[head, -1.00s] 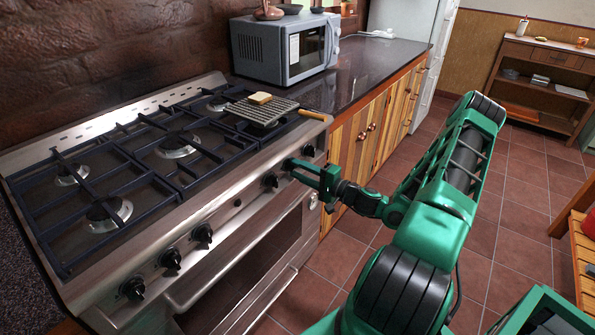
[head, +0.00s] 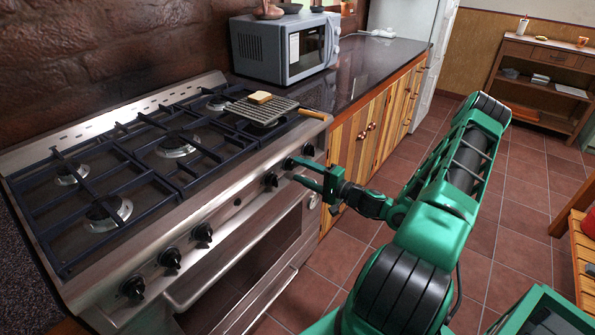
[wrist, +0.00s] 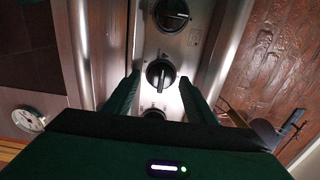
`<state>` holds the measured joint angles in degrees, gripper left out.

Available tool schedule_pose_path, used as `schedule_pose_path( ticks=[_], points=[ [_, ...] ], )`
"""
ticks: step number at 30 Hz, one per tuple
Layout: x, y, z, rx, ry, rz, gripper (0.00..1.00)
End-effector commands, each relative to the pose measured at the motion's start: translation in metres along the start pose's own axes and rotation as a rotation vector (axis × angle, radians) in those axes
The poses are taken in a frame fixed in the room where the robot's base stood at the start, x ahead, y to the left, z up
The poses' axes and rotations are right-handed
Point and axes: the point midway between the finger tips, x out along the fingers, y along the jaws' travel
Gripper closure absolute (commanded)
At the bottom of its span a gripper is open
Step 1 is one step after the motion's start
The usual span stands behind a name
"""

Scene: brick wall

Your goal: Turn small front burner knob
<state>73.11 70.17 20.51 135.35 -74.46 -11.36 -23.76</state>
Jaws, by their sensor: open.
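The stove's sloped front panel carries a row of black knobs. In the wrist view one black knob (wrist: 160,73) with a pale pointer line lies between the two fingers of my gripper (wrist: 160,84). The fingers are open, one on each side, with a visible gap to the knob. A second knob (wrist: 172,15) is above it, and a third (wrist: 153,114) is partly hidden below by my gripper. In the head view my gripper (head: 296,170) is at the right-hand group of knobs, close to the middle one (head: 289,163); the left knob of that group (head: 270,181) is clear.
A ribbed griddle (head: 262,110) with a wooden handle and a yellowish block (head: 260,97) sits on the right burners. The oven door handle (head: 240,247) runs below the panel. A microwave (head: 285,48) stands on the counter (head: 375,62). The tiled floor (head: 500,230) to the right is open.

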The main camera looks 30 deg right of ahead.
Motion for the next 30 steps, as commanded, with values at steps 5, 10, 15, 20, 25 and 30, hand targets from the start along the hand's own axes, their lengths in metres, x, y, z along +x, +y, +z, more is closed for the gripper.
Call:
schedule_pose_path(
  ticks=[5,10,15,20,25,30],
  points=[
    [-0.034,0.000,-0.002,0.002,0.007,0.000,0.50],
    [-0.065,-0.001,-0.002,0.002,0.006,0.000,0.50],
    [-0.085,0.000,-0.002,0.001,0.005,0.000,0.50],
    [-0.093,0.000,-0.001,0.001,0.004,-0.001,0.50],
    [-0.093,0.000,-0.001,0.001,0.003,-0.001,0.50],
    [-0.093,0.000,-0.001,0.001,0.003,-0.001,0.50]
  ],
)
